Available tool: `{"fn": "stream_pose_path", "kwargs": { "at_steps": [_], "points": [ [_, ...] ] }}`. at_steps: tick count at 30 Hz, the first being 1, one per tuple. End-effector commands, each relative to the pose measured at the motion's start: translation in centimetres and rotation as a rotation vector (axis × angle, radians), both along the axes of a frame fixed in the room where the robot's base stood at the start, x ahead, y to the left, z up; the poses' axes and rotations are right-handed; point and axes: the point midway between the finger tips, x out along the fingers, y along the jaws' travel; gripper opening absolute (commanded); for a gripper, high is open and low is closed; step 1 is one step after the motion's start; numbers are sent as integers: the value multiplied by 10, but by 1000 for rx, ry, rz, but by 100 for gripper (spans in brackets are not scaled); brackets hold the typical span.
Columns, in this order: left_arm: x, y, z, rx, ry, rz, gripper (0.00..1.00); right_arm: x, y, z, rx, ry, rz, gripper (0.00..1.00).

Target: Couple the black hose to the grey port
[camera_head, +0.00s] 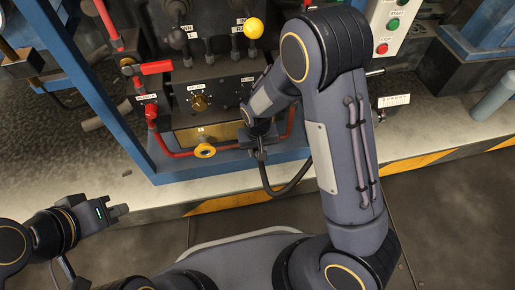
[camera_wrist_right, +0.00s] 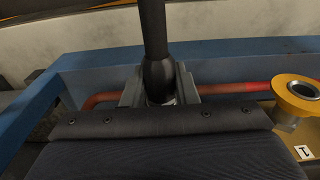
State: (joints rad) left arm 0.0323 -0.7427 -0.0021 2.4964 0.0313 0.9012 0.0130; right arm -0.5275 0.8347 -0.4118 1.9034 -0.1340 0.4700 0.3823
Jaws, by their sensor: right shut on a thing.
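The black hose (camera_head: 269,181) hangs in a curve from my right gripper (camera_head: 260,150), in front of the panel's lower edge. In the right wrist view, the hose (camera_wrist_right: 154,40) runs up from between the jaws (camera_wrist_right: 160,88), which are shut on its thick end collar. The hose's far end is behind my right arm in the head view. I cannot pick out a grey port; a yellow flanged port (camera_head: 205,150) sits left of the right gripper. It also shows in the right wrist view (camera_wrist_right: 298,92), with a grey inner ring. My left gripper (camera_head: 120,208) is at lower left, away from the hose; its jaw gap is unclear.
A red pipe (camera_head: 172,153) runs low along the panel, behind the right gripper. A blue frame (camera_head: 205,186) edges the panel. Red valve handles (camera_head: 156,68) and a yellow-knobbed lever (camera_head: 253,28) stick out. The floor before the striped kerb (camera_head: 225,202) is partly clear.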

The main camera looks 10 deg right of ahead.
Motion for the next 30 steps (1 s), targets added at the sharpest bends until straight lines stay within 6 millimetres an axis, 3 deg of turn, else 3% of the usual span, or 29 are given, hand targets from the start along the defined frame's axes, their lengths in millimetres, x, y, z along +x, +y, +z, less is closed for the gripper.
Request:
{"fn": "stream_pose_path", "kwargs": {
  "at_steps": [1,30],
  "points": [
    [0,0,1,0,0,0,0,6,-1,3,3,-17,-4,4],
    [0,0,2,0,0,0,0,9,-1,3,3,-19,-4,0]
  ]
}}
